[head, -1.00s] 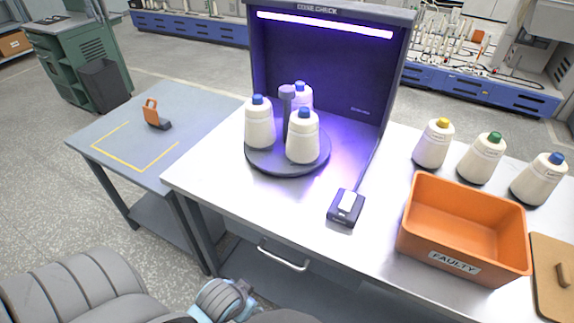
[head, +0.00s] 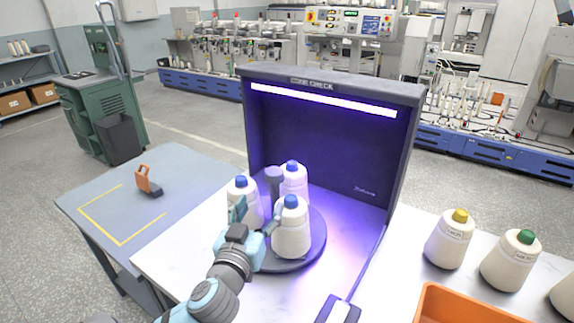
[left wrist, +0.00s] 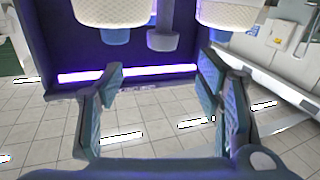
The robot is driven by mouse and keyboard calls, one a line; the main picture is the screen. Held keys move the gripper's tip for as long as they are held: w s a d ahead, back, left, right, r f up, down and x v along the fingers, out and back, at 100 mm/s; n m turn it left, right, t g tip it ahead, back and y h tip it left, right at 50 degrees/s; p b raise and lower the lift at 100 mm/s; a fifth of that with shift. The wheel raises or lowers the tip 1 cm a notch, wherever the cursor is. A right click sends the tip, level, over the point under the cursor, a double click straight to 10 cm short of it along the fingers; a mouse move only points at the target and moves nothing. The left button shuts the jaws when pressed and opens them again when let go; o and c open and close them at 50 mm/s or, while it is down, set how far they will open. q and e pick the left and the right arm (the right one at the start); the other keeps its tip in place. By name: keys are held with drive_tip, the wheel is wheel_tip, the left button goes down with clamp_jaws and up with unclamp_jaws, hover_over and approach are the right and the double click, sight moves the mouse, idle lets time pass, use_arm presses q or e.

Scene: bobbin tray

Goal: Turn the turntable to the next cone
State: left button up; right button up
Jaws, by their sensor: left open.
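The dark round turntable (head: 316,240) stands in the purple-lit booth and carries three white cones with blue tips: one at the left (head: 244,188), one in front (head: 291,238) and one behind (head: 294,182). A grey post with a wider cap (head: 273,174) rises from its middle. My left gripper (head: 256,213) is open at the near edge, its fingers toward the gap between the left and front cones. In the left wrist view, the open fingers (left wrist: 160,95) are empty, with two cones (left wrist: 112,10) (left wrist: 229,12) and the post (left wrist: 162,38) beyond them. My right gripper is out of view.
The booth (head: 390,150) walls the back and right side. A dark device (head: 338,308) sits on the bench in front. More cones with yellow (head: 450,240) and green (head: 511,262) tips stand at right by an orange bin (head: 465,305). A side table (head: 95,205) at left holds an orange-handled tool (head: 148,180).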

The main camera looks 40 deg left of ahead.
sight(271, 177)
use_arm(q)
drive_tip(key=x, duration=1.3)
drive_tip(key=shift+a+r, duration=0.2)
drive_tip(key=shift+r, duration=0.1)
drive_tip(key=shift+w+a, duration=0.1)
drive_tip(key=shift+w, duration=0.05)
drive_tip(key=shift+r, duration=0.1)
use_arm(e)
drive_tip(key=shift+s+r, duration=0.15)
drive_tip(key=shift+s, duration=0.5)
use_arm(q)
clamp_jaws()
